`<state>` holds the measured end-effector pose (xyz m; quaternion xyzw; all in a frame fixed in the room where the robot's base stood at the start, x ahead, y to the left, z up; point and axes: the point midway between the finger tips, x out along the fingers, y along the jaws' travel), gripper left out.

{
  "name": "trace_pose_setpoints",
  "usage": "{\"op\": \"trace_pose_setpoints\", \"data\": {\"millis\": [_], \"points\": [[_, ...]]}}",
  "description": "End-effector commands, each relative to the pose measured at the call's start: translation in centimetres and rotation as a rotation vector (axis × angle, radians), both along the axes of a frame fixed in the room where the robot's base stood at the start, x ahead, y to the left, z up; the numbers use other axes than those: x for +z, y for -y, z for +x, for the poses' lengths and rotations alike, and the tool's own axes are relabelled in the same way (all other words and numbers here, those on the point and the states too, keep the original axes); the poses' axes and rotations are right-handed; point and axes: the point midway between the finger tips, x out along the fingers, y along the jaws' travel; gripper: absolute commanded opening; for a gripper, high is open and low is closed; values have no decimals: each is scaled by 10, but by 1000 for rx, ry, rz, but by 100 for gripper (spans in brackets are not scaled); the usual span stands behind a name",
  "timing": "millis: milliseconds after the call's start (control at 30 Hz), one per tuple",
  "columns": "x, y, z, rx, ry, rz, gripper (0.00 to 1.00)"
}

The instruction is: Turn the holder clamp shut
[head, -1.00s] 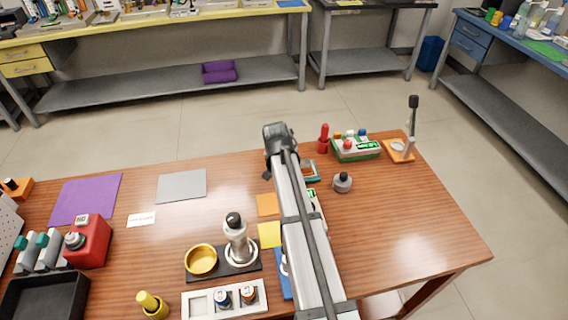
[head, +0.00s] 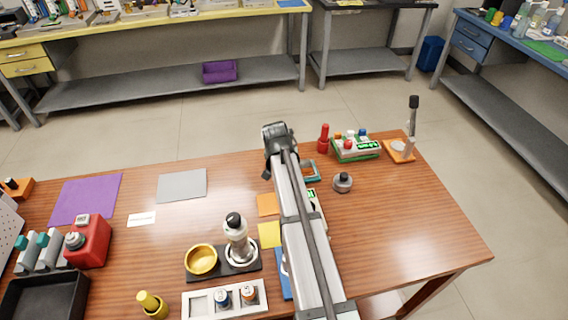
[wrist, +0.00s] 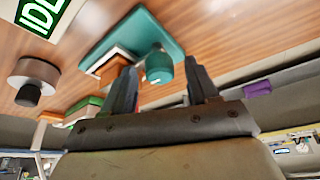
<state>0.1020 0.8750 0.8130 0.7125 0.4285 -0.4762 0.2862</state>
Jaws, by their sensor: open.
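The holder (wrist: 115,60) has a teal base with a rounded teal clamp knob (wrist: 159,67) standing out from it in the wrist view. A pale, brown-edged piece lies by the knob on the base. In the head view the holder (head: 311,170) is partly hidden behind my arm. My gripper (wrist: 163,78) is open, with one finger on each side of the knob in the wrist picture. I cannot tell whether the fingers touch it. In the head view the fingers are mostly hidden by my arm.
A grey round piece with a black knob (head: 342,182) stands right of the holder. A display reading "IDL" (wrist: 42,14) is close by. The table's right front is clear.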

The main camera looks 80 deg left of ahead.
Motion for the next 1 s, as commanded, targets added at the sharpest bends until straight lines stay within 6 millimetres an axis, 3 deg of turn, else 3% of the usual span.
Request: {"op": "trace_pose_setpoints", "data": {"millis": [267,700,1000], "points": [[17,7,-3,0,0,1,59],[93,35,-18,0,0,2,59],[123,45,-24,0,0,1,59]]}}
